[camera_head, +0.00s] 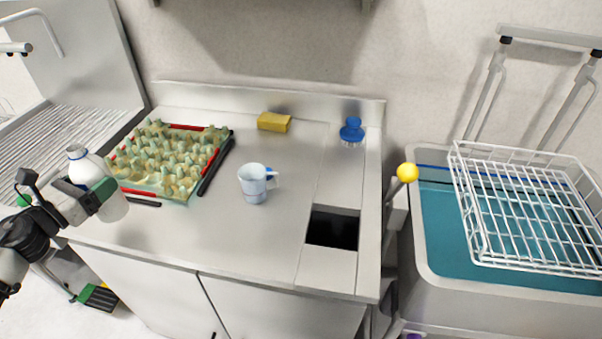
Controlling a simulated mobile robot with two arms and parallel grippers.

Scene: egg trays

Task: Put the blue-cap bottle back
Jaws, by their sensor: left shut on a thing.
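My left gripper (98,192) comes in from the left and is shut on a white bottle (85,168). The bottle's top, with a thin blue band at the cap (76,152), shows above the jaws, and its white lower part shows below them. The bottle is held tilted at the left front of the counter (235,230), near the egg tray (185,198). I cannot tell whether it touches the counter. My right gripper is not clearly in view.
A light blue mug (252,184), a yellow sponge (273,122) and a blue brush (351,130) stand on the counter. A dark opening (332,230) is at right. A wire basket (520,215) sits over a blue-green tub.

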